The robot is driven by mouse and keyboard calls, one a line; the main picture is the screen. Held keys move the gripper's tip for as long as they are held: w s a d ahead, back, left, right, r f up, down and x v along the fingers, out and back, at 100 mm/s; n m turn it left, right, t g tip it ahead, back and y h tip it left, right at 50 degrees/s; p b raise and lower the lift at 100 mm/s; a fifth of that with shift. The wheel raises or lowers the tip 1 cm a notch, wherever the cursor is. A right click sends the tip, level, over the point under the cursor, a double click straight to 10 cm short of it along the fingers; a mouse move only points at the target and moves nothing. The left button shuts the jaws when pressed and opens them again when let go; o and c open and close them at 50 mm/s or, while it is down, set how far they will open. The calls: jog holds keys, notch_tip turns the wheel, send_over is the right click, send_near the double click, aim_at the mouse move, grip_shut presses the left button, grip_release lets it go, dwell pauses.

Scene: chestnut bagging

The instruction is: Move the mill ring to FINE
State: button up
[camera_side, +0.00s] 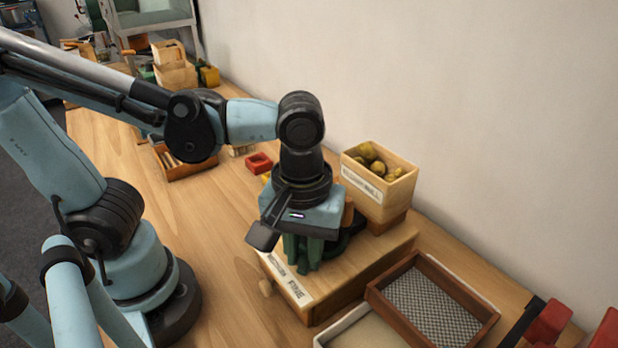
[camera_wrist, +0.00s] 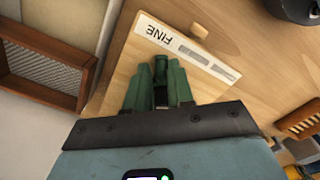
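The mill has a pale wooden base (camera_side: 345,285) with a light label strip (camera_side: 285,277) on its front, reading FINE at its right end. The strip also shows upside down in the wrist view (camera_wrist: 185,48). A dark round part (camera_side: 347,232), perhaps the mill ring, shows only partly behind my gripper (camera_side: 303,268). My gripper points down over the base, near the label side. Its green fingers (camera_wrist: 160,72) hide much of the mill in the wrist view. A narrow green piece shows between them; I cannot tell whether it is gripped or part of the gripper.
A wooden box of chestnuts (camera_side: 380,185) with a label stands behind the mill. A brown mesh-bottomed tray (camera_side: 375,290) lies to its right, beside a pale tray (camera_side: 330,335). A red block (camera_side: 259,162) lies farther back.

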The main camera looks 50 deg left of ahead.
aim_at(303, 253)
jog(key=o, duration=0.3)
notch_tip(303, 253, up, 12)
dwell(0.8)
